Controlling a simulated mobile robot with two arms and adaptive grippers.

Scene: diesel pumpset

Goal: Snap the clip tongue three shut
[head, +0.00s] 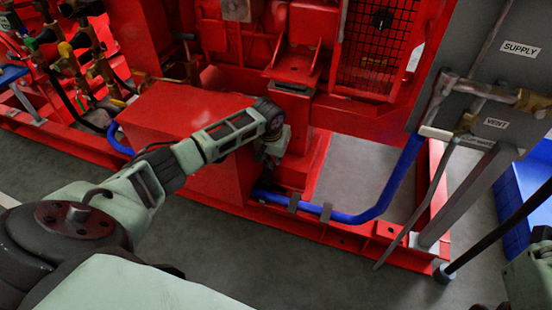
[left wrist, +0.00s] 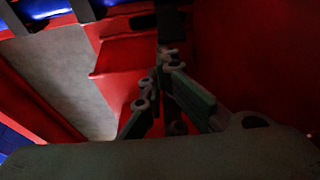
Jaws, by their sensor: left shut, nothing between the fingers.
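The blue hose (head: 350,217) runs low along the red base frame, with two grey clips (head: 294,203) and (head: 325,212) around it. I cannot tell which clip is number three, or whether any tongue is shut. My left gripper (head: 268,160) points down beside the red block, left of and above these clips. In the left wrist view its fingers (left wrist: 163,62) are together and empty. The hose (left wrist: 45,14) crosses the top left there, with a dark clip band (left wrist: 82,9) on it. Another dark part (left wrist: 170,20) lies beyond the fingertips in shadow. My right gripper is not clearly visible.
A red block (head: 180,115) stands under my left forearm. The red base frame (head: 395,238) edges the pumpset. A grey panel (head: 500,75) with SUPPLY and VENT labels stands at right, beside a blue bin (head: 515,205). Grey floor (head: 290,262) is open in front.

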